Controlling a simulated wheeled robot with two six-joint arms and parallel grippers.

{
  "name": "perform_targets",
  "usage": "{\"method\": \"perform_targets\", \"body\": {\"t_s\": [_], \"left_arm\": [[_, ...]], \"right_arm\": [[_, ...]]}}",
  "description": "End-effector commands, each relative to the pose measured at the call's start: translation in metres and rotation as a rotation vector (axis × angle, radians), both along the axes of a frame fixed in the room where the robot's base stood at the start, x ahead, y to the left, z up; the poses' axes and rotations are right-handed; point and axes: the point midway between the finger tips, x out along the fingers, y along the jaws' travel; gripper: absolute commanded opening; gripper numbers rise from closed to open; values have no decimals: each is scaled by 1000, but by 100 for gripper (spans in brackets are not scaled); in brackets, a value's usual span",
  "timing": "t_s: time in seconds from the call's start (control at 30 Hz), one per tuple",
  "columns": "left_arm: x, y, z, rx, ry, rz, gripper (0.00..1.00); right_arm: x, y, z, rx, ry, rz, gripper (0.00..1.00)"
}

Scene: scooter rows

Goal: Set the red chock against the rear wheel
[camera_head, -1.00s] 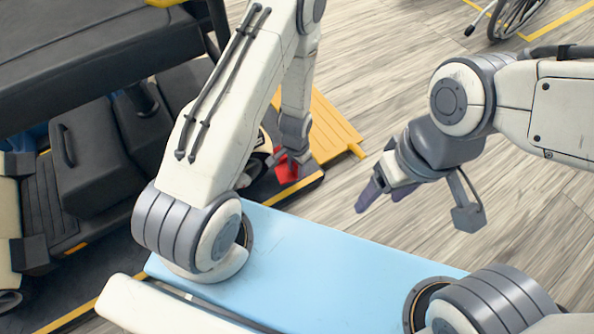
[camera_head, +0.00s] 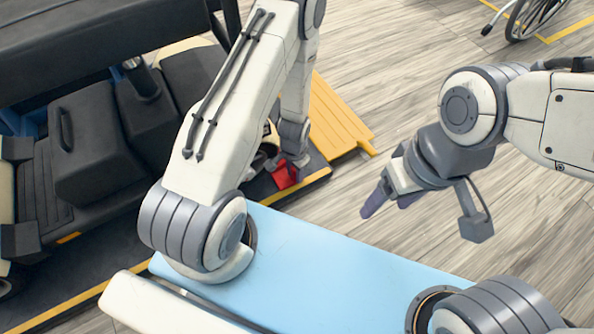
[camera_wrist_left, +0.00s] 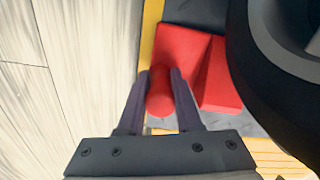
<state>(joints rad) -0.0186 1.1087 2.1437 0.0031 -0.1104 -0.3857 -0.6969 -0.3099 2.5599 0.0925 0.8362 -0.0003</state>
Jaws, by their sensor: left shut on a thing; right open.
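The red chock (camera_wrist_left: 212,78) is a wedge with a rounded grip. It is on or just above the dark platform, by its yellow edge line. It also shows in the head view (camera_head: 284,177), partly covered by my left gripper (camera_head: 293,160). In the left wrist view, my left gripper (camera_wrist_left: 160,92) is shut on the chock's rounded grip. The dark tyre of a wheel (camera_wrist_left: 262,100) stands right beside the chock's sloping side. I cannot tell whether they touch. In the head view my left arm hides most of that wheel. My right gripper (camera_head: 385,200) is open and empty over the floor.
The dark vehicle (camera_head: 80,70) with its black seats stands at the left on a dark platform edged in yellow. A yellow ramp (camera_head: 335,115) lies beyond my left gripper. A spoked wheel (camera_head: 535,18) stands at top right. The wooden floor between is clear.

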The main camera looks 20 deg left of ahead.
Motion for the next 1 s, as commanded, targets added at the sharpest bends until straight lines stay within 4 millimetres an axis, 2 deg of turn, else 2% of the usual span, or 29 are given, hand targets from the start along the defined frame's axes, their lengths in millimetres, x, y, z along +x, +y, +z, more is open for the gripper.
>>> {"method": "perform_targets", "body": {"t_s": [1.0], "left_arm": [[-6, 4, -3, 0, -1, 1, 0]], "right_arm": [[0, 0, 4, 0, 0, 0, 69]]}}
